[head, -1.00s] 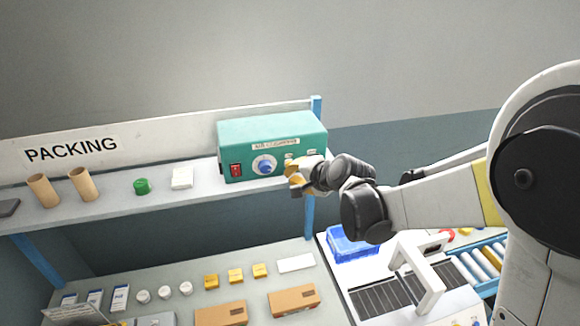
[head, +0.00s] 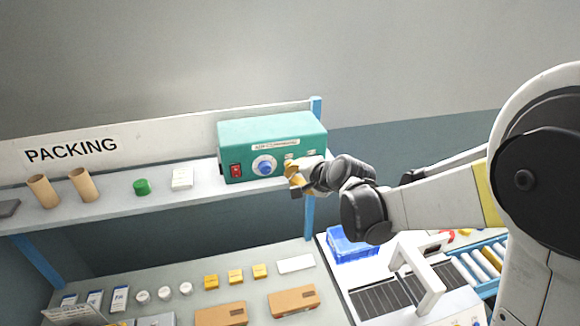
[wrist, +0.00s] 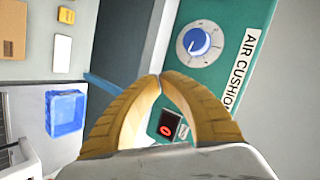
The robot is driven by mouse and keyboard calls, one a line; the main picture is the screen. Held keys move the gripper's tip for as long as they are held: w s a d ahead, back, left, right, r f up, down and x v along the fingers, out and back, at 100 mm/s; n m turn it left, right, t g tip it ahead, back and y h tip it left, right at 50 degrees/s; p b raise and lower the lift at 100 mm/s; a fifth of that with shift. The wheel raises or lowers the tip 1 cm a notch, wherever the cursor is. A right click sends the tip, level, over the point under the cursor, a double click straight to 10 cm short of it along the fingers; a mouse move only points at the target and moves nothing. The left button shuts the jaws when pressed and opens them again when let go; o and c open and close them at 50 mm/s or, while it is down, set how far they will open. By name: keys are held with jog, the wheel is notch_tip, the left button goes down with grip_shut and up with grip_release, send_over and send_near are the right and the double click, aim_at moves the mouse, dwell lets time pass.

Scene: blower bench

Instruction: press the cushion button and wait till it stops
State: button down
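The teal air cushion machine (head: 285,131) stands on the upper shelf, with a blue dial (head: 265,166) and a red switch (head: 236,170) on its front. My gripper (head: 290,172) is in front of the right part of that face. In the wrist view the yellow fingers of my gripper (wrist: 159,77) meet at their tips, with nothing seen between them. The blue dial (wrist: 197,42) shows beyond the tips, and a small dark panel with a red mark (wrist: 168,125) shows between the fingers. I cannot make out the cushion button or whether the tips touch the face.
The shelf (head: 110,205) also holds two cardboard tubes (head: 62,188), a green cap (head: 142,187) and a white block (head: 182,179). Below are a bench with brown boxes (head: 293,301), a blue bin (head: 350,245) and a blue post (head: 309,218) near my gripper.

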jog(key=shift+w, duration=0.15)
jog(key=shift+w+a, duration=0.15)
jog(key=shift+w, duration=0.15)
jog(key=shift+w+a+b, duration=0.1)
jog(key=shift+w+b, duration=0.25)
jog(key=shift+b, duration=0.05)
dwell(0.8)
jog(key=shift+s, duration=0.15)
jog(key=shift+s+d, duration=0.25)
jog(key=shift+s, duration=0.4)
jog(key=s, duration=0.2)
jog(key=s+d, duration=0.1)
jog(key=s, duration=0.1)
jog(key=shift+s+d+b, duration=0.2)
jog(key=shift+s+b, duration=0.1)
jog(key=shift+s, duration=0.1)
dwell(0.6)
